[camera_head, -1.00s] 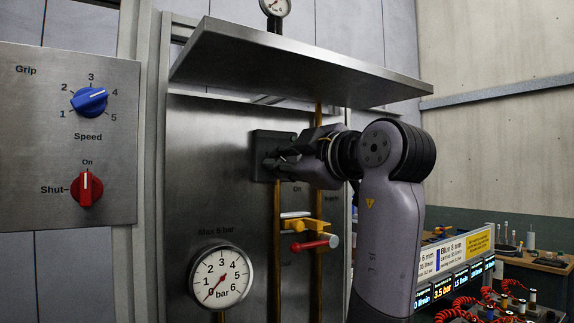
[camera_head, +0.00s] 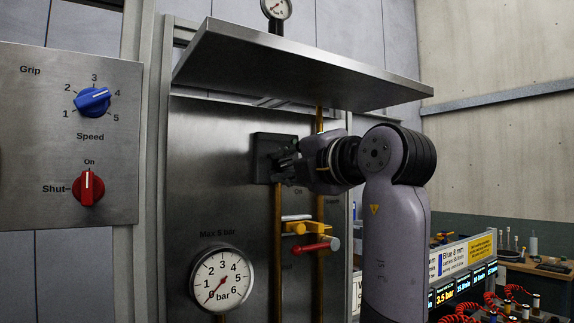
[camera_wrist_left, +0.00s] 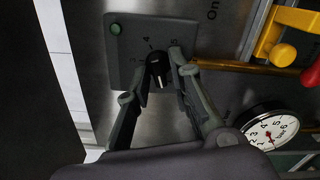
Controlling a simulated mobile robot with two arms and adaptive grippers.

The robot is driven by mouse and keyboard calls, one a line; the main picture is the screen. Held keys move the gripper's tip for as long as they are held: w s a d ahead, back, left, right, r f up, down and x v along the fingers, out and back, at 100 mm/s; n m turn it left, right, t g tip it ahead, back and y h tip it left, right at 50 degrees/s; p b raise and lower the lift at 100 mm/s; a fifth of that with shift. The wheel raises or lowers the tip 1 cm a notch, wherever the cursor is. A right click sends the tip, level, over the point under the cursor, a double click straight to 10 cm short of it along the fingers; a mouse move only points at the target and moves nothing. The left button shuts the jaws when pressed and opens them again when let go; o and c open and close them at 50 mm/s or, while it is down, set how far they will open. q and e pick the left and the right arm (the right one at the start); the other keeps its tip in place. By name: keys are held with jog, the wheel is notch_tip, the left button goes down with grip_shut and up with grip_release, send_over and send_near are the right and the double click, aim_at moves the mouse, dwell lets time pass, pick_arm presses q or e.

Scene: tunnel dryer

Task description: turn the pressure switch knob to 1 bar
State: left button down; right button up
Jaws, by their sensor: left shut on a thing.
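The pressure switch is a dark grey box (camera_head: 263,151) on the steel panel; it fills the upper middle of the left wrist view (camera_wrist_left: 123,66). Its black knob (camera_wrist_left: 157,69) has a white mark on the lower side in that view. My left gripper (camera_head: 283,166) is at the switch in the head view. In the wrist view its fingers (camera_wrist_left: 160,76) stand on both sides of the knob, shut on it. In the head view the gripper hides the knob. My right gripper is not in view.
A round gauge (camera_head: 222,281) below has its needle near 0. Brass pipes (camera_head: 278,250) with a red-handled valve (camera_head: 315,246) run under my gripper. A steel shelf (camera_head: 300,65) juts out above. A panel with a blue knob (camera_head: 92,101) and a red knob (camera_head: 88,187) stands left.

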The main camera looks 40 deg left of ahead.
pick_arm(q)
jog(key=shift+n, duration=1.1)
jog(key=c, duration=1.7)
grip_release()
jog(key=shift+f, duration=0.1)
jog(key=v, duration=1.2)
jog(key=shift+w, duration=0.1)
